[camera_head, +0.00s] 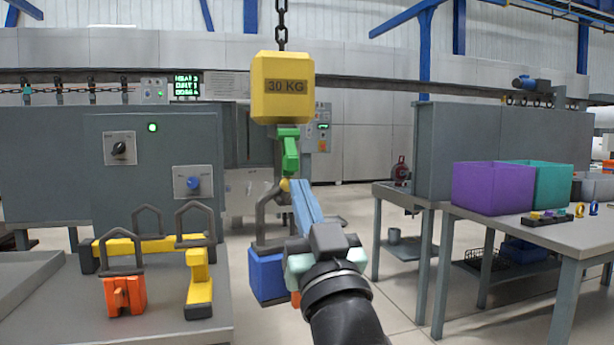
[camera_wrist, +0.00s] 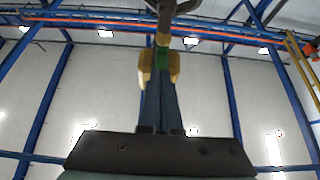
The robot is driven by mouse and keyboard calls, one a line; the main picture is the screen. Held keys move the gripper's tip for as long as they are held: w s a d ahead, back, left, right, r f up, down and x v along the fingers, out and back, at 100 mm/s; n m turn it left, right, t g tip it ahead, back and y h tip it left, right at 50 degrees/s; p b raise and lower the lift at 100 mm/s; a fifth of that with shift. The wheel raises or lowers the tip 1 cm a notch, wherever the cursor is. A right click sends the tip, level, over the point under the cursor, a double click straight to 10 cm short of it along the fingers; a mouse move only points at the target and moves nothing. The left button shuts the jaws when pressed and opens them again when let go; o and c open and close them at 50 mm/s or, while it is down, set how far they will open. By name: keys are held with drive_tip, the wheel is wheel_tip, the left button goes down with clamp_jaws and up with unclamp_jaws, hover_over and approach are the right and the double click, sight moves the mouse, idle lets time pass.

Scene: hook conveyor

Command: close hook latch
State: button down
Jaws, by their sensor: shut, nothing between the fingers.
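A yellow block marked 30 KG (camera_head: 282,105) hangs from a chain. A green piece (camera_head: 289,150), perhaps part of the hook or its latch, hangs below it. A small yellow part (camera_head: 284,185) sits under the green piece, near the top of a grey hanger (camera_head: 262,215) with a blue block (camera_head: 266,277) below. My gripper (camera_head: 296,184) is shut and empty, its blue fingers pointing up beside the yellow part; contact cannot be told. In the wrist view, the fingertips (camera_wrist: 160,75) overlap yellow (camera_wrist: 174,67) and green (camera_wrist: 162,56) parts. The latch's position is unclear.
A table at left holds an orange block (camera_head: 123,297), a yellow block (camera_head: 199,285) and a yellow bar with grey bails. A table at right (camera_head: 560,240) bears purple (camera_head: 492,188) and teal (camera_head: 548,184) bins. Open floor lies between the tables.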

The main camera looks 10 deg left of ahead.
wheel_tip(320, 180, down, 10)
drive_tip(key=s+d+b, duration=0.1)
drive_tip(key=s+b, duration=0.2)
drive_tip(key=shift+d+r, duration=0.15)
drive_tip(key=shift+r, duration=0.05)
drive_tip(key=s+d+r+m+t+h, duration=0.2)
drive_tip(key=s+r+t+h, duration=0.15)
drive_tip(key=s+r, duration=0.5)
drive_tip(key=s+d+r+m+t+h, duration=0.25)
drive_tip(key=s+r+h, duration=0.25)
drive_tip(key=s+r, duration=0.3)
wheel_tip(320, 180, up, 35)
drive_tip(key=s+p, duration=0.1)
drive_tip(key=p, duration=3.4)
drive_tip(key=shift+d+g+h+p, duration=0.35)
drive_tip(key=shift+g+h, duration=0.05)
drive_tip(key=shift+h, duration=0.05)
